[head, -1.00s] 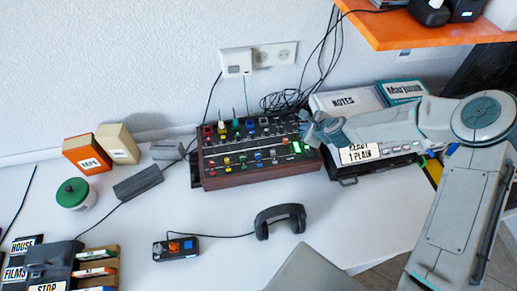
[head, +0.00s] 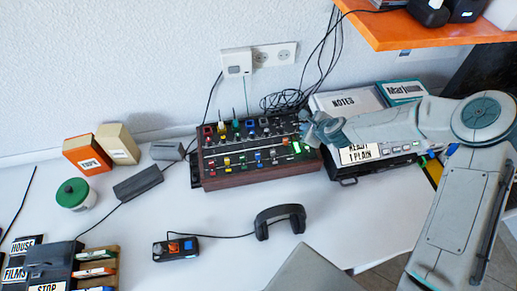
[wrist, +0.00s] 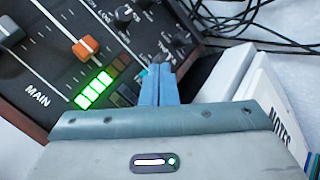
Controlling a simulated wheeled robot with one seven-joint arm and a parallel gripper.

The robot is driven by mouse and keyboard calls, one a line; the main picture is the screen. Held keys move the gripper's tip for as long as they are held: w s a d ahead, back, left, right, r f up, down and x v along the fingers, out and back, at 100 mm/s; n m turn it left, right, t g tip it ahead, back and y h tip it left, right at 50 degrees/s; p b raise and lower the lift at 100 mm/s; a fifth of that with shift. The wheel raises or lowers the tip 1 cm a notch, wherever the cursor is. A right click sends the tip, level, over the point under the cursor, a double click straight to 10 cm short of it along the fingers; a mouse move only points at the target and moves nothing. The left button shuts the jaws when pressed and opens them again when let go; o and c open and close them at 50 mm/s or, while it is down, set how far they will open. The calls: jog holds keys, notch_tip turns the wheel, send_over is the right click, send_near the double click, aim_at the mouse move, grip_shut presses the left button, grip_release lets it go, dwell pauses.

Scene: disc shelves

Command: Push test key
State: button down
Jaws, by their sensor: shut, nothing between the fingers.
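The mixing console (head: 225,175) with wooden sides stands on the white desk against the wall. In the wrist view, its panel (wrist: 30,75) shows an orange fader, black knobs, a lit green level meter (wrist: 95,90) and the label MAIN. My gripper (head: 303,120) is over the console's right end, its blue fingers (wrist: 160,72) closed together and empty. The fingertips are at the panel beside the meter, close to small dark keys (wrist: 125,93). A teal bit shows just left of the fingertips. The test key cannot be made out by its label, and contact cannot be told.
A NOTES binder (head: 345,101) and a device (head: 345,173) with a READY 1 PLAIN label stand right of the console. Black cables (head: 285,100) lie behind it. Headphones (head: 280,218) lie in front. An orange shelf (head: 430,35) hangs above my arm.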

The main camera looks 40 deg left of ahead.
jog(key=shift+f, duration=0.1)
dwell(0.5)
jog(key=shift+f+b, duration=0.4)
jog(key=shift+b, duration=0.3)
jog(key=shift+f+b, duration=0.3)
jog(key=shift+b, duration=0.05)
jog(key=shift+r, duration=0.1)
dwell(0.3)
jog(key=shift+r+p, duration=0.3)
jog(key=shift+r, duration=0.4)
jog(key=shift+r, duration=0.1)
jog(key=shift+r+p, duration=1.4)
jog(key=shift+r, duration=1.5)
